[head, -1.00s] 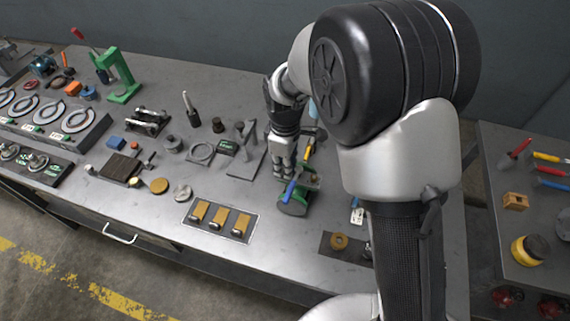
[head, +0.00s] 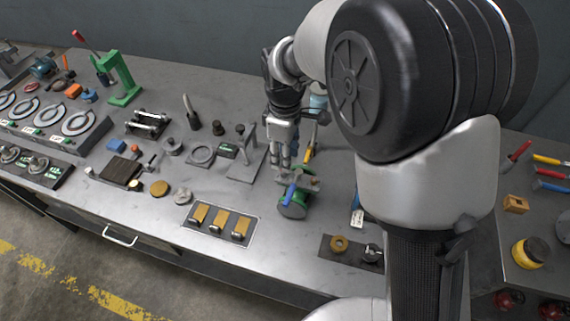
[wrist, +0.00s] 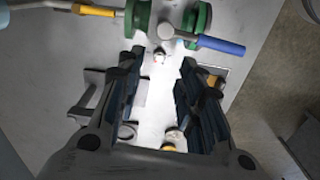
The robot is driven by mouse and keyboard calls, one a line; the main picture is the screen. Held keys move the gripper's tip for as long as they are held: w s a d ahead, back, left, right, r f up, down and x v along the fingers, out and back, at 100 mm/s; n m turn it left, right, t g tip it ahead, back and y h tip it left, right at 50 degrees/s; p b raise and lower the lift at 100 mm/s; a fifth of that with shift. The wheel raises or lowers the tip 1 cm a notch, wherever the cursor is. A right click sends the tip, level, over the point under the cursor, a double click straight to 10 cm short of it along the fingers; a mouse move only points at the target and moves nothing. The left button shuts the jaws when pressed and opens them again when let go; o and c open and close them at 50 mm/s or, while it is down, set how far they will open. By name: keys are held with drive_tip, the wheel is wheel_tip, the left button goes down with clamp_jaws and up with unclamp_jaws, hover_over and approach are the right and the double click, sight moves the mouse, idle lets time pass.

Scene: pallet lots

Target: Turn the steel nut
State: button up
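A small grey metal piece (head: 371,253), which looks like the steel nut, sits on a dark plate (head: 354,256) near the bench's front right, beside a brass ring nut (head: 339,243). My gripper (head: 280,162) hangs over the bench, well up and left of that plate, just behind a green vise (head: 294,208) with a blue handle. In the wrist view my gripper (wrist: 160,100) has its fingers apart with nothing held. The green vise (wrist: 138,15) shows at the top there. I cannot make out the steel nut in the wrist view.
A panel with several brass-coloured toggles (head: 248,224) lies left of the vise. A grey stand (head: 248,160) is close left of my gripper. A yellow-handled tool (head: 308,153) lies on its right. Open bench surface lies in front of the vise.

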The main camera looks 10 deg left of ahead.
wheel_tip(320, 180, up, 6)
drive_tip(key=shift+f, duration=0.1)
idle(0.4)
drive_tip(key=s+d+r+m+t, duration=0.2)
drive_tip(key=s+d+r+m, duration=0.7)
drive_tip(key=d, duration=0.5)
drive_tip(key=s+d+m+t, duration=0.2)
drive_tip(key=s+d+m, duration=0.4)
drive_tip(key=s, duration=0.6)
drive_tip(key=shift+s+d+m+t, duration=0.3)
drive_tip(key=shift+s+d+m, duration=0.1)
drive_tip(key=shift+d, duration=0.45)
